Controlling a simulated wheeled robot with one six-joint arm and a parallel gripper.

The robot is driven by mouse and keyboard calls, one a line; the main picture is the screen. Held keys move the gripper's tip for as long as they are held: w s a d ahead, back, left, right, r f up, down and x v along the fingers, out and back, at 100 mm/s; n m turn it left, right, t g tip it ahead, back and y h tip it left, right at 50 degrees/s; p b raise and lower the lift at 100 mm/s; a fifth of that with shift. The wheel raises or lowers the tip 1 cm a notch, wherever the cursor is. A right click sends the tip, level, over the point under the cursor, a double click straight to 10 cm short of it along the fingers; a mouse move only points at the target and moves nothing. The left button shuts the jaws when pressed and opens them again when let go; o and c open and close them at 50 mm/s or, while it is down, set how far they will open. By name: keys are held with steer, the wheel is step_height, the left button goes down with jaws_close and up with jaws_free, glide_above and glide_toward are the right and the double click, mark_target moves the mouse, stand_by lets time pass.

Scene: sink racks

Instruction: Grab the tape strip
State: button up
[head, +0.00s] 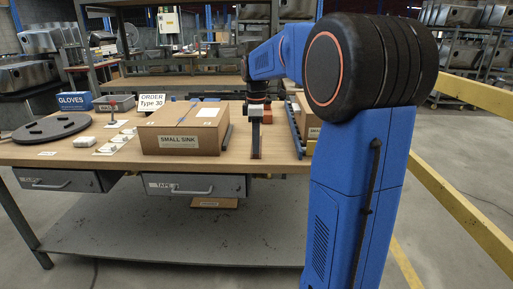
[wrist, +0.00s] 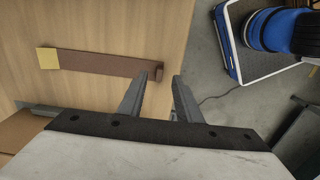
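The tape strip (wrist: 105,65) is a long, flat brown band with a yellow square at its left end, lying on the wooden table top in the wrist view. Its right end is bent up or curled at the table's edge. My gripper (wrist: 161,79) is open, its two dark fingers apart, with nothing seen clamped between them. The fingertips appear close to the bent end of the strip; I cannot tell whether they touch it. In the head view, my gripper is over the table's front edge, right of the small sink box, and the strip is hard to make out.
A cardboard box marked SMALL SINK (head: 182,130) stands left of my gripper on the table (head: 75,158). A black disc (head: 52,128), white pieces and a blue gloves box (head: 74,102) are farther left. A rack of rails (head: 296,130) stands at right. A drawer marked TAPE (head: 215,187) hangs below.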

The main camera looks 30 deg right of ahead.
steer(key=shift+w+f, duration=0.1)
steer(key=shift+f, duration=1.4)
jaws_close()
